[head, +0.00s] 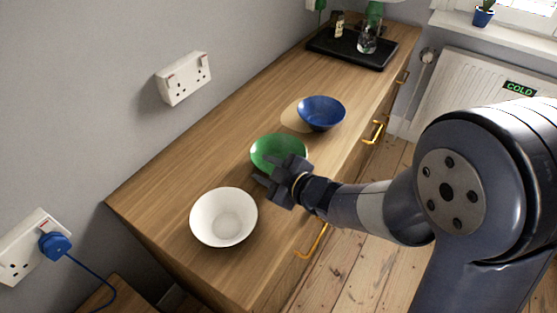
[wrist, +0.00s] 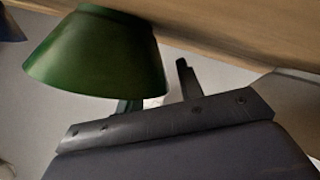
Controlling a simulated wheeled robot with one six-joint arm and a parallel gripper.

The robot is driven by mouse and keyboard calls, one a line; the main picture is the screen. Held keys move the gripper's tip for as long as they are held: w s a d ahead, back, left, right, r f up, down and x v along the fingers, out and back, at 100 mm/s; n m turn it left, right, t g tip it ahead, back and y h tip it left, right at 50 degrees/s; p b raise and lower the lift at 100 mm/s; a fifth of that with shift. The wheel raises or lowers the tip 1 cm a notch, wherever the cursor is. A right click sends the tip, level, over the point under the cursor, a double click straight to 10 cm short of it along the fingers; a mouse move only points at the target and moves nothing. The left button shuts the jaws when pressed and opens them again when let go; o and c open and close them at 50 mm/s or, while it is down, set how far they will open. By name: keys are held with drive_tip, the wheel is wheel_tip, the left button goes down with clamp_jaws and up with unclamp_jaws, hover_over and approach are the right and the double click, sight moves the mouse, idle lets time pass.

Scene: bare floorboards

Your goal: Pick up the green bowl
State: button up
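The green bowl (head: 275,148) stands upright on the wooden counter, between a white bowl and a blue bowl. My gripper (head: 277,172) is at its near right side, close to the rim, with its fingers apart. In the wrist view the green bowl (wrist: 98,55) appears upside down and large at upper left. There, one finger (wrist: 187,80) stands clear to the right of the bowl, while the other is partly hidden behind the bowl's rim. I cannot tell whether either finger touches the bowl.
The white bowl (head: 223,218) sits near the front of the counter (head: 165,190). The blue bowl (head: 321,113) stands beyond the green one, over a round tan patch. A black tray (head: 350,49) with a glass and a jar is at the far end. Wall sockets (head: 184,78) are at left.

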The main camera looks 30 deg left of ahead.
drive_tip(key=shift+a, duration=0.2)
drive_tip(key=shift+c, duration=0.4)
clamp_jaws()
